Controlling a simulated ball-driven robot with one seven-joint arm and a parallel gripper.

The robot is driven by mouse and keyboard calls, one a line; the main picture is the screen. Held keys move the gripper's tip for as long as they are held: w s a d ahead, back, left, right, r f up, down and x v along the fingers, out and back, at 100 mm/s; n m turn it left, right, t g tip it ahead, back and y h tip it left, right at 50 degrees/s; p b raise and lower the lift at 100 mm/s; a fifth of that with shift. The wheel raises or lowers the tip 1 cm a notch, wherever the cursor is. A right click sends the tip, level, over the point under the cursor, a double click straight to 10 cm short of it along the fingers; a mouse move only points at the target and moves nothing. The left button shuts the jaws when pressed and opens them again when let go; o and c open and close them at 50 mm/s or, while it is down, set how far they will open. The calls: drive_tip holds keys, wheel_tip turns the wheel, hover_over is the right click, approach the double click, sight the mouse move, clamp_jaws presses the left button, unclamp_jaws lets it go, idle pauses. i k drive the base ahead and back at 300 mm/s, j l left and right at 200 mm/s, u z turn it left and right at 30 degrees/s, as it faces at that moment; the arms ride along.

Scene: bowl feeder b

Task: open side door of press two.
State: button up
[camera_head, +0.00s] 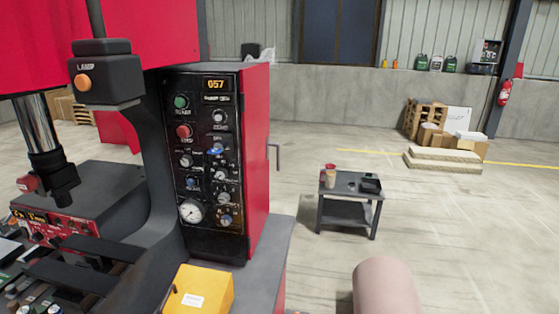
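A large red and black press (150,25) fills the left of the view. Its black control panel (209,235) carries a lit display reading 057, a green and a red button, several knobs and a round gauge. To the right of the panel is a flat red side face (257,150), seen at a steep angle, which looks like the side door and appears shut. A thin grey bar handle (277,157) stands out past its right edge. No number naming the press can be read. My gripper is not in view.
A yellow box (203,289) sits on the grey base beside the press. A small dark table (347,187) with cups and a tray stands to the right. Pallets and boxes (445,135) lie near the back wall. Much of the concrete floor at right is clear.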

sight(254, 80)
drive_tip(key=i+l, duration=0.3)
drive_tip(key=i, duration=0.2)
drive_tip(key=i+l+z, duration=0.1)
drive_tip(key=i+l, duration=0.15)
drive_tip(key=i, duration=0.25)
drive_tip(key=i+l, duration=0.25)
drive_tip(key=i, duration=0.25)
drive_tip(key=i+l+z, duration=0.1)
drive_tip(key=i+l, duration=0.15)
drive_tip(key=i, duration=0.25)
drive_tip(key=i+l, duration=0.2)
drive_tip(key=i, duration=0.3)
